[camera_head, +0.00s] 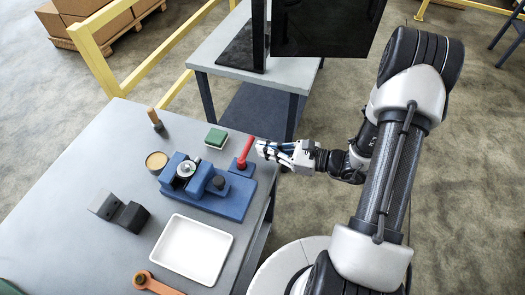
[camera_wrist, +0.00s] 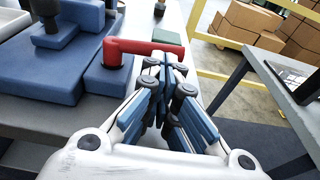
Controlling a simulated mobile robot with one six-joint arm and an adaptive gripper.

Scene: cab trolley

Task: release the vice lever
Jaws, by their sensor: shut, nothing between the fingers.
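The blue vice (camera_head: 236,204) sits on the grey workbench near its right edge, with a round metal part in it. Its red lever (camera_head: 246,152) rises from the block at the right end. The lever (camera_wrist: 112,50) is bent in the wrist view; its long arm points toward my fingertips and its far end is partly hidden behind them. My gripper (camera_head: 262,148) is shut and empty, just right of the lever. In the wrist view my gripper (camera_wrist: 165,62) has its fingertips together at the lever's end. I cannot tell whether they touch it.
A green and white block (camera_head: 216,138) lies behind the vice. A round tin (camera_head: 157,162), a wooden-handled tool (camera_head: 154,118), a grey-black block (camera_head: 130,217), a white tray (camera_head: 163,249) and an orange tool (camera_head: 155,284) surround it. A second table (camera_head: 215,52) with a monitor stands behind.

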